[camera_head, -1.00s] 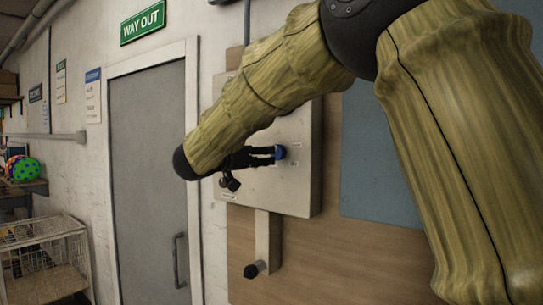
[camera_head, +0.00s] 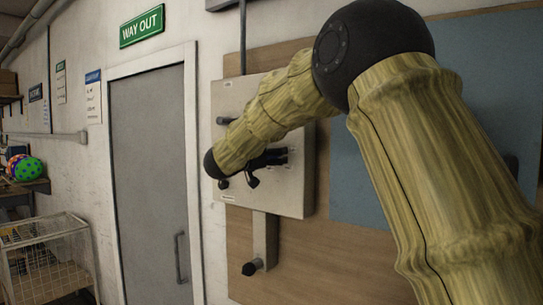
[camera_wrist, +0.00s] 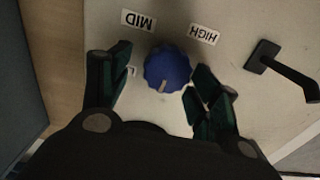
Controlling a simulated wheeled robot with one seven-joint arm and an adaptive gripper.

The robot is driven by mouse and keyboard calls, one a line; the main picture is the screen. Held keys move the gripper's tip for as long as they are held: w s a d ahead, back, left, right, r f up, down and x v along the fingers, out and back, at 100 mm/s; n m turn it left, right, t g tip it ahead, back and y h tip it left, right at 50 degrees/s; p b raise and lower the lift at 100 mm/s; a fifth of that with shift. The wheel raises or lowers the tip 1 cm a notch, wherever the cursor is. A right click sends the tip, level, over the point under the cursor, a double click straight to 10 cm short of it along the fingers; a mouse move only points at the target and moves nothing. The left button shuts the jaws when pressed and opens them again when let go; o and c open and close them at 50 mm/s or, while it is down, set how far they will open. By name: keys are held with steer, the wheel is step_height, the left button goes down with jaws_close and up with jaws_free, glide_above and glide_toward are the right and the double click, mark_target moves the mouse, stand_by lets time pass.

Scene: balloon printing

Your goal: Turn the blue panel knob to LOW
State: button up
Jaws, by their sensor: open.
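The blue knob (camera_wrist: 167,67) sits on the pale panel (camera_wrist: 240,20) in the wrist view. A light pointer mark on the knob points toward the bottom of the picture. A MID label (camera_wrist: 138,20) and a HIGH label (camera_wrist: 204,34) show upside down above it. A small white mark (camera_wrist: 131,71) by the left finger is too covered to read. My gripper (camera_wrist: 158,80) is open, one finger on each side of the knob, the right one close to its edge. I cannot tell if either touches. In the head view my gripper (camera_head: 282,156) is at the panel (camera_head: 285,202) and the knob is hidden.
A dark lever (camera_wrist: 285,68) sticks out right of the knob in the wrist view. In the head view, a dark-ended handle (camera_head: 252,267) hangs below the panel. A grey door (camera_head: 150,170) and a wire cart (camera_head: 48,255) stand to the left.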

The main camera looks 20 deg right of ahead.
steer(key=shift+w+f, duration=0.35)
steer(key=shift+w, duration=0.1)
steer(key=shift+c, duration=1)
steer(key=shift+w+f, duration=0.15)
steer(key=shift+w, duration=0.05)
steer(key=c, duration=0.3)
steer(key=shift+s+d+r, duration=0.1)
steer(key=shift+s+r, duration=0.1)
steer(key=shift+s, duration=0.05)
steer(key=c, duration=0.5)
steer(key=shift+m+b, duration=0.3)
steer(key=shift+b, duration=0.15)
steer(key=m+b, duration=0.4)
steer(key=b, duration=0.1)
steer(key=shift+f+m, duration=0.25)
steer(key=shift+m, duration=0.15)
steer(key=m+b, duration=0.6)
steer(key=b, duration=0.1)
steer(key=shift+s, duration=0.1)
steer(key=shift+m, duration=0.3)
